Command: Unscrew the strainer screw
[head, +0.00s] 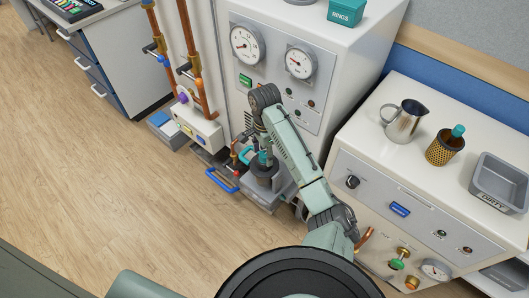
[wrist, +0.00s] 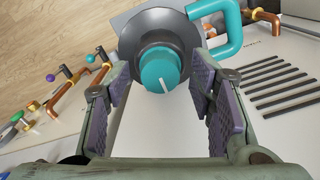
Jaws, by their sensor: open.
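A round teal screw knob (wrist: 158,69) with a white line on its face sits in the middle of a dark grey round housing (wrist: 147,27) in the wrist view. It looks like the strainer screw. In the head view the dark housing (head: 262,174) stands low, in front of the white cabinet. My gripper (wrist: 163,105) is open and empty, with one finger on each side below the knob in the wrist view; whether the pads touch it I cannot tell, but a gap shows. In the head view my gripper (head: 262,142) is above the housing, partly hidden by my arm.
A teal handle (wrist: 236,30) stands right beside the housing. Copper pipes (wrist: 67,88) with small valves run at the left. A blue handle (head: 221,181) lies low left of the housing. The counter (head: 460,92) with a jug is on the right. The wooden floor at left is clear.

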